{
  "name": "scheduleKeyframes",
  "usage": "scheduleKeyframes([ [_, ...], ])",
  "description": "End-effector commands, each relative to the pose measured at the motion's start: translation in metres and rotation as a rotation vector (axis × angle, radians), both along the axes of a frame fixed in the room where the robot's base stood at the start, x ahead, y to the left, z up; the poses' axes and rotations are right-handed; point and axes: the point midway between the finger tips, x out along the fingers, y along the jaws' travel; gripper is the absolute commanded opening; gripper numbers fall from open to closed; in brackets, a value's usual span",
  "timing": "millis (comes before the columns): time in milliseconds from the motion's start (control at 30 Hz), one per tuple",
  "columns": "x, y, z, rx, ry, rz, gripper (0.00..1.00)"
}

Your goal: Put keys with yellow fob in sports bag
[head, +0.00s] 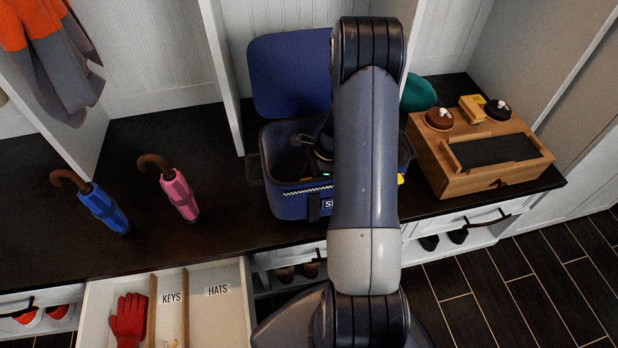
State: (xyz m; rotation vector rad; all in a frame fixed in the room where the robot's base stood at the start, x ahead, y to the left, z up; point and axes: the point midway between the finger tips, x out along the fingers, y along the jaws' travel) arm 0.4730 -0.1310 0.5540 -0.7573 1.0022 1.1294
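The sports bag (287,204) is dark blue and stands on the dark bench top with its lid (287,72) raised at the back. My arm crosses in front of it and hides its right part. My gripper (318,158) is mostly hidden behind my arm, at the bag's opening; its fingertips and anything between them cannot be made out. A small yellow patch (401,180) shows at the bag's right side beside my arm; I cannot tell what it is. Small yellowish items (172,344) show at the bottom edge in the drawer's KEYS compartment, too cut off to identify.
An open drawer (245,305) at the front has compartments, with red gloves (129,318) in the left one. Blue (104,207) and pink (181,194) umbrellas lie left of the bag. A wooden box (475,178) with small items on top stands right. White dividers flank the bench.

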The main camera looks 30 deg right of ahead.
Motion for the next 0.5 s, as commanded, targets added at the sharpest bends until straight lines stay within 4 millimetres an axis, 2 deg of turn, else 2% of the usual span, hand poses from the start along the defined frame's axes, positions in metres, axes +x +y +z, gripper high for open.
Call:
scheduleKeyframes([
  [333,0.000,0.000,0.005,0.000,0.000,0.000,0.48],
  [500,-0.002,-0.010,0.029,-0.002,-0.003,-0.002,0.48],
])
